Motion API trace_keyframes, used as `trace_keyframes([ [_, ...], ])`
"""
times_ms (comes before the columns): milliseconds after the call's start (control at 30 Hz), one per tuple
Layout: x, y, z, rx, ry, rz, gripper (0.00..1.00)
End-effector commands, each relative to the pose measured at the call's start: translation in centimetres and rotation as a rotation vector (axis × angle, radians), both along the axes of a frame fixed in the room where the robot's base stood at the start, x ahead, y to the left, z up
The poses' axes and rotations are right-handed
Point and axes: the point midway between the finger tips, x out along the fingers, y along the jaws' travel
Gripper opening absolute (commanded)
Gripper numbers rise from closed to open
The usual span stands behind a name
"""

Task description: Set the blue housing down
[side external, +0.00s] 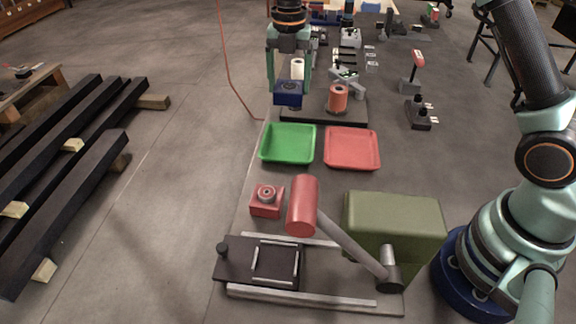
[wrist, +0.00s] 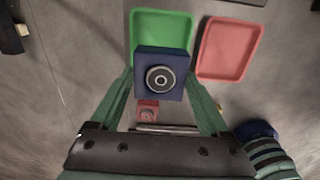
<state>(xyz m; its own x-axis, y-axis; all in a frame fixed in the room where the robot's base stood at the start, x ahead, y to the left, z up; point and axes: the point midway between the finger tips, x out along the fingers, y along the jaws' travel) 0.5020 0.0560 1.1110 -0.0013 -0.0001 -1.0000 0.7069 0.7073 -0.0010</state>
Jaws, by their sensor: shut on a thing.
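The blue housing (side external: 289,94) is a square block with a round ring on top. My gripper (side external: 289,82) is shut on it and holds it up, near the far edge of the green tray (side external: 288,144) in the side view. In the wrist view the blue housing (wrist: 145,91) sits between my fingers (wrist: 160,84) and covers the lower part of the green tray (wrist: 160,18). Its height above the surface is hard to judge. A red tray (side external: 352,148) lies right of the green one. Both trays look empty where visible.
A red housing (side external: 266,207) stands in front of the green tray. A red cylinder (side external: 302,205) on a grey arm stands beside it, with an olive box (side external: 395,222) and a dark slide plate (side external: 232,262). An orange cylinder (side external: 338,98) stands on a dark board.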

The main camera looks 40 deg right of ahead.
Motion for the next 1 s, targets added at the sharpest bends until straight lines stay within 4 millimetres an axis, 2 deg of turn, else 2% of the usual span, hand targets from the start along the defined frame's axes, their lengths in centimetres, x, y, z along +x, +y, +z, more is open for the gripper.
trace_keyframes([
  [200, 0.0, 0.0, -5.2, 0.000, 0.001, 0.000, 0.00],
  [333, 0.0, 0.0, -7.7, 0.000, 0.000, 0.000, 0.00],
  [433, 0.0, 0.1, -8.9, 0.000, -0.001, 0.000, 0.00],
  [667, 0.1, 0.1, -10.2, 0.000, -0.003, 0.000, 0.00],
  [900, 0.0, 0.1, -13.4, 0.000, -0.001, -0.001, 0.00],
  [1000, 0.1, 0.1, -13.8, 0.001, -0.004, -0.001, 0.00],
])
